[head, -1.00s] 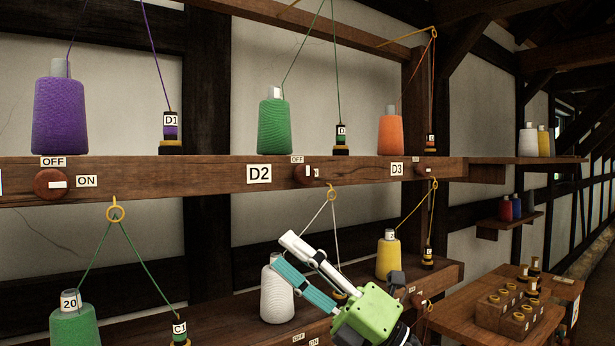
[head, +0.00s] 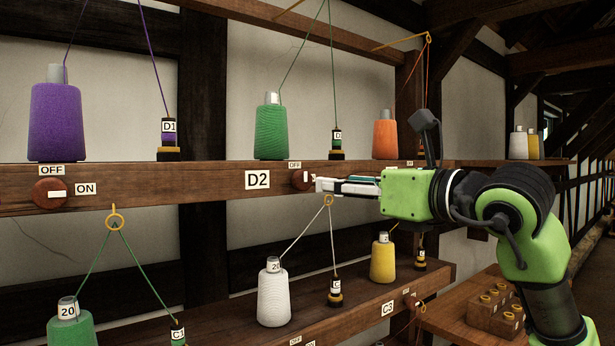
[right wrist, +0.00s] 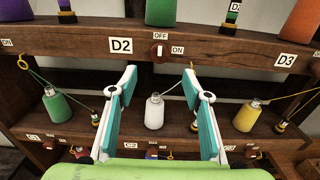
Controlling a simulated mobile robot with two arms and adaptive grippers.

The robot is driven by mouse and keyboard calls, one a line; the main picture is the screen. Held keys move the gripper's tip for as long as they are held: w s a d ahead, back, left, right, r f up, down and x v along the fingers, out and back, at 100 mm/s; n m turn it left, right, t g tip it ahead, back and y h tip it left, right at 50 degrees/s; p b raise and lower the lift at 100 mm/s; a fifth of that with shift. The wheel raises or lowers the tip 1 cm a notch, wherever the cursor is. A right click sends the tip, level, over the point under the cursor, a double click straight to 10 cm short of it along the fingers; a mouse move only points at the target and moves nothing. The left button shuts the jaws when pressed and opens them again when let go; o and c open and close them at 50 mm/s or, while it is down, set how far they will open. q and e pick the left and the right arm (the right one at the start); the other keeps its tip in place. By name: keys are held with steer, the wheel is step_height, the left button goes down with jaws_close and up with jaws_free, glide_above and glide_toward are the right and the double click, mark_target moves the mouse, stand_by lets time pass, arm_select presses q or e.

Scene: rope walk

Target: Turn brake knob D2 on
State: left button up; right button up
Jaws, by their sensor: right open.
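Brake knob D2 is a round reddish-brown knob on the upper beam, right of the D2 label (head: 257,180). It shows in the head view (head: 300,180), partly crowded by my gripper, and clearly in the right wrist view (right wrist: 155,52). There its white mark stands upright, toward the OFF label (right wrist: 160,36); the ON label (right wrist: 178,50) is to its right. My right gripper (head: 322,186) is just right of the knob in the head view. In the right wrist view its open fingers (right wrist: 159,72) are spread, empty, below and either side of the knob. My left gripper is out of view.
The green D2 spool (head: 271,130) stands on the beam above. Below are a yellow thread ring (head: 328,200), a white spool (head: 273,295) and a yellow spool (head: 383,260). Another knob (head: 49,193) at left has its mark toward ON. A wooden table (head: 450,325) is at lower right.

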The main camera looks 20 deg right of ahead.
mark_target(305, 181)
steer(key=p+x, duration=0.4)
steer(key=x, duration=0.5)
steer(key=shift+w+a, duration=0.15)
steer(key=shift+w, duration=0.15)
steer(key=shift+w+a+f, duration=0.1)
steer(key=shift+w+a, duration=0.05)
steer(key=shift+w, duration=0.3)
steer(key=c, duration=1.1)
